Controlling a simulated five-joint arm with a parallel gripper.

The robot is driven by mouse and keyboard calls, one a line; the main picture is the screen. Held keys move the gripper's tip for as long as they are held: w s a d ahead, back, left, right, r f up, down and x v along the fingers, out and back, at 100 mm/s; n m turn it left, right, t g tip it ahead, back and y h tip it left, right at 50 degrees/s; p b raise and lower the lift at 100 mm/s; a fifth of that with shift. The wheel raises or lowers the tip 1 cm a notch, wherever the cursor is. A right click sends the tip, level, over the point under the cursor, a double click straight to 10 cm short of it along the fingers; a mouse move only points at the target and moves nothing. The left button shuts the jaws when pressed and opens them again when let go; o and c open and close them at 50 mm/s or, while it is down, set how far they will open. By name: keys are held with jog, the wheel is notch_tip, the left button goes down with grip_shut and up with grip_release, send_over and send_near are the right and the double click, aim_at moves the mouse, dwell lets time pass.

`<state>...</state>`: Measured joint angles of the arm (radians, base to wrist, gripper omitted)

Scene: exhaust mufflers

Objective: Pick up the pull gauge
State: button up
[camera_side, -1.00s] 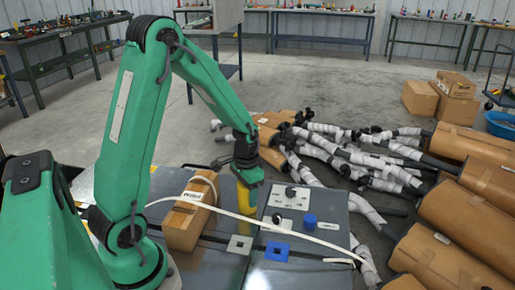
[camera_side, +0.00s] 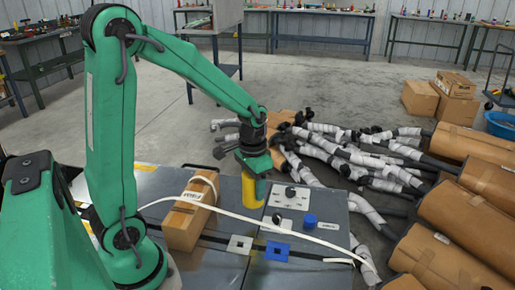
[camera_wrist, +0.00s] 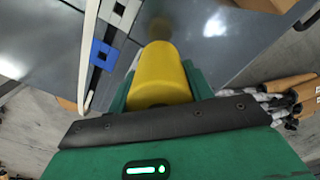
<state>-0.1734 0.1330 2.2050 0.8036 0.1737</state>
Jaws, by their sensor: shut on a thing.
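A yellow cylinder, which I take to be the pull gauge (camera_side: 250,192), is upright below my gripper (camera_side: 254,168) in the side view. In the wrist view the yellow cylinder (camera_wrist: 161,70) sits between my two green fingers, with one finger close along each side. My gripper is shut on it. Its lower end is over the grey bench top (camera_side: 215,262), left of the light panel. A dark blurred patch shows on the bench past its far end in the wrist view. The gap below it is hard to judge.
A cardboard box (camera_side: 189,222) with a white strap stands left of the gauge. A light panel with black knobs (camera_side: 290,197), a blue knob (camera_side: 310,220) and a blue square (camera_side: 277,251) are close by. A pale strap (camera_side: 262,221) crosses the bench. Wrapped mufflers (camera_side: 360,155) lie beyond.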

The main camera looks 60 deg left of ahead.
jog(key=s+d+r, duration=0.1)
jog(key=d+r, duration=0.2)
jog(key=d, duration=0.3)
jog(key=shift+s+r, duration=0.2)
jog(key=shift+r, duration=0.1)
jog(key=shift+w, duration=0.1)
jog(key=w+r, duration=0.5)
jog(key=w, duration=0.3)
dwell(0.4)
jog(key=shift+a+r, duration=0.1)
jog(key=shift+a, duration=0.05)
